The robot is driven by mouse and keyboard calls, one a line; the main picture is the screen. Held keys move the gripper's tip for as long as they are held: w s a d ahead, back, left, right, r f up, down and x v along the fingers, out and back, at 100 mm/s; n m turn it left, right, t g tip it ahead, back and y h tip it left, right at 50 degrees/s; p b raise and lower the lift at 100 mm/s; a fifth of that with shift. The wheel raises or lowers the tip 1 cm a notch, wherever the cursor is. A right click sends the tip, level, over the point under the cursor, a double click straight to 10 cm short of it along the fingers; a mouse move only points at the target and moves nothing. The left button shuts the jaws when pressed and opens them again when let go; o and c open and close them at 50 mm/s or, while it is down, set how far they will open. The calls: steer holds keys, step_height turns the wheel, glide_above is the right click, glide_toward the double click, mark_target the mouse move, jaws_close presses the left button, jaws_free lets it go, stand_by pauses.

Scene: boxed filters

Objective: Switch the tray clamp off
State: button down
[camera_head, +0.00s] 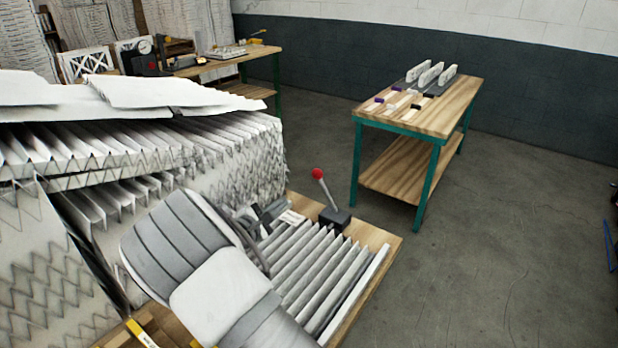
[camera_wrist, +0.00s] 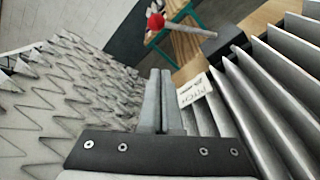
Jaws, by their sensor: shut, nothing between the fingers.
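The tray clamp is a lever with a red ball knob (camera_head: 317,174) on a pale rod, rising from a dark base block (camera_head: 335,218) at the back of the near bench. In the head view the rod tilts up to the left. The wrist view shows the red knob (camera_wrist: 155,22) at the top, with the rod running right to the dark base. My gripper (camera_wrist: 161,74) is shut and empty, its fingers together above the pleated filter (camera_head: 318,268). The knob lies beyond the fingertips and apart from them. My arm hides part of the bench.
Large pleated filter packs (camera_head: 220,150) stand close on the left. A small lettered card (camera_wrist: 194,90) is by the fingers. A second table (camera_head: 455,110) with boxes and white filters stands back right. A workbench (camera_head: 255,55) is behind.

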mark_target(326, 191)
steer(key=shift+w+a+f+n+t+y, duration=0.15)
steer(key=shift+a+n, duration=0.05)
steer(key=shift+a, duration=0.15)
steer(key=shift+w+a+f+n+t+y, duration=0.1)
steer(key=shift+a+f+n+t+y, duration=0.1)
steer(key=shift+a, duration=0.15)
steer(key=shift+w+d, duration=0.25)
steer(key=shift+w, duration=0.2)
steer(key=w+d+r+p, duration=0.1)
steer(key=w+d+p, duration=0.1)
steer(key=w+d, duration=0.5)
steer(key=shift+w, duration=0.5)
steer(key=shift+s+r, duration=0.1)
